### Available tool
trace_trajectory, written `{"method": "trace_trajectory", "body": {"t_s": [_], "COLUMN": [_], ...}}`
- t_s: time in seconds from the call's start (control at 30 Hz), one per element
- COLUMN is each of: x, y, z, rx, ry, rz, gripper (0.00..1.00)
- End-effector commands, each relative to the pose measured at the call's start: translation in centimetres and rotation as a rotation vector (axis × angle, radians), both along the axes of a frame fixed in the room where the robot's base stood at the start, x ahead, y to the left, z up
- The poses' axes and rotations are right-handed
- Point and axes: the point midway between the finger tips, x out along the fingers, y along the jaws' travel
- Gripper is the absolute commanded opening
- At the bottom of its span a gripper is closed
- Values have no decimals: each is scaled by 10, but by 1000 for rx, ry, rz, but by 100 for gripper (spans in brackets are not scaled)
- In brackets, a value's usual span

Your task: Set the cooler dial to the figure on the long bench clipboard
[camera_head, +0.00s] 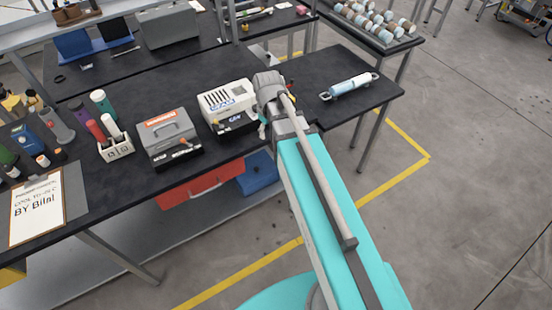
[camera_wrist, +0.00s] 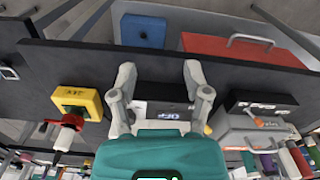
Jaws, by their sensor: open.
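The clipboard (camera_head: 36,208) lies at the left end of the long bench. A white unit with a slotted grille and black lower front (camera_head: 230,105), likely the cooler, stands near the bench's front edge. My gripper (camera_wrist: 160,68) is open and empty. In the wrist view its fingers frame a black panel (camera_wrist: 165,92) with a white label, likely the cooler's front. I cannot make out the dial. In the head view my arm hides most of the gripper, beside the white unit's right side.
A grey case (camera_head: 168,138) with an orange label stands left of the white unit. A rack of bottles (camera_head: 115,146) is farther left. A yellow box (camera_wrist: 78,102) shows left of my fingers in the wrist view. A red drawer (camera_head: 190,192) hangs below the bench edge.

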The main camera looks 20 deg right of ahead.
Motion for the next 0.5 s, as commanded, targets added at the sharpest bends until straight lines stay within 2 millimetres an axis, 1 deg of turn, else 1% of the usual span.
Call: {"method": "trace_trajectory", "body": {"t_s": [0.03,0.5], "x": [-10,-63], "y": [0,0], "z": [-6,-32], "rx": [0,0], "ry": [0,0], "rz": [-31,-327], "gripper": [62,62]}}
